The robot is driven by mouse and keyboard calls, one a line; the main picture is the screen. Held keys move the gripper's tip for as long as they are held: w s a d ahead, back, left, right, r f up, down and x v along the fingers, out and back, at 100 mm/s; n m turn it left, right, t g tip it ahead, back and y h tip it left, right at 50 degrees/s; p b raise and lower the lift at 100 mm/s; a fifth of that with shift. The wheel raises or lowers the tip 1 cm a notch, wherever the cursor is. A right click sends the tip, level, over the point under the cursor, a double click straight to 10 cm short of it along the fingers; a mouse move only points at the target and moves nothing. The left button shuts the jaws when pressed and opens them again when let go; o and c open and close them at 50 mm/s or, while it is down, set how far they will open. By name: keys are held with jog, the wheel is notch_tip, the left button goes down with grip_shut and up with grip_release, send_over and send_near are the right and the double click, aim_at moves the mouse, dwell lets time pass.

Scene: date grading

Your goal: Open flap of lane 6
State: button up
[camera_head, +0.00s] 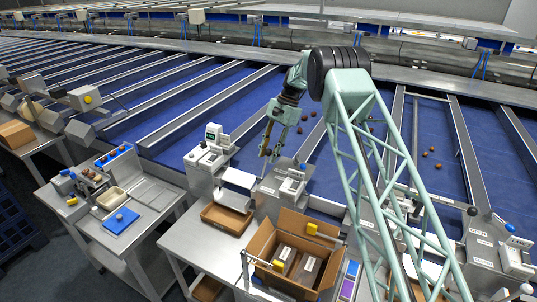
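Blue sorting lanes run away from me between grey metal dividers, with a grey control unit (284,181) bearing white labels at the near end of one. My gripper (269,156) hangs just above and behind this unit, fingers pointing down. Its two fingers look apart with nothing between them; contact with the unit is hard to judge. Another unit (488,242) with a lever, a blue-topped part and an "OPEN" label stands at the right. Lane numbers are too small to read, so I cannot tell which is lane 6. My arm hides part of the lanes and units.
An open cardboard box (262,244) and a brown tray (227,218) stand on the near bench beside a white scale-like device (211,145). A left table holds a blue pad (121,221). Brown dates (431,151) lie scattered on the lanes.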

jog(key=shift+o, duration=0.2)
jog(key=shift+r, duration=0.15)
jog(key=v, duration=1.2)
jog(key=shift+r, duration=0.1)
dwell(0.5)
